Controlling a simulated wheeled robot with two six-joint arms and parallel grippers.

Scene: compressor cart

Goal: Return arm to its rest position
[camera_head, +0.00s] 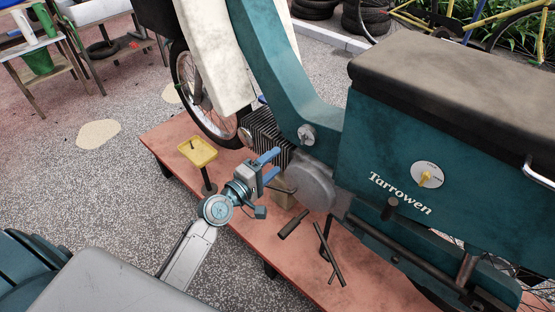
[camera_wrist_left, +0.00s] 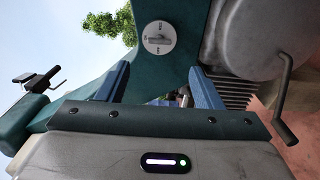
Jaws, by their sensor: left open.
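My left gripper (camera_head: 270,168) is open and empty, its two blue fingers apart, beside the engine of a teal scooter. In the left wrist view its fingers (camera_wrist_left: 160,88) frame a teal panel with a round grey switch (camera_wrist_left: 159,38) between and beyond them. In the head view a similar round knob (camera_head: 306,135) sits on the teal frame just right of the gripper. The scooter (camera_head: 375,130) stands on a low reddish platform (camera_head: 300,262). My left arm reaches in from the bottom left. My right gripper is not seen.
A yellow tray on a post (camera_head: 198,152) stands left of the gripper. Pedals and a kick lever (camera_head: 330,255) jut out to its lower right. Speckled floor (camera_head: 110,190) to the left is mostly clear.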

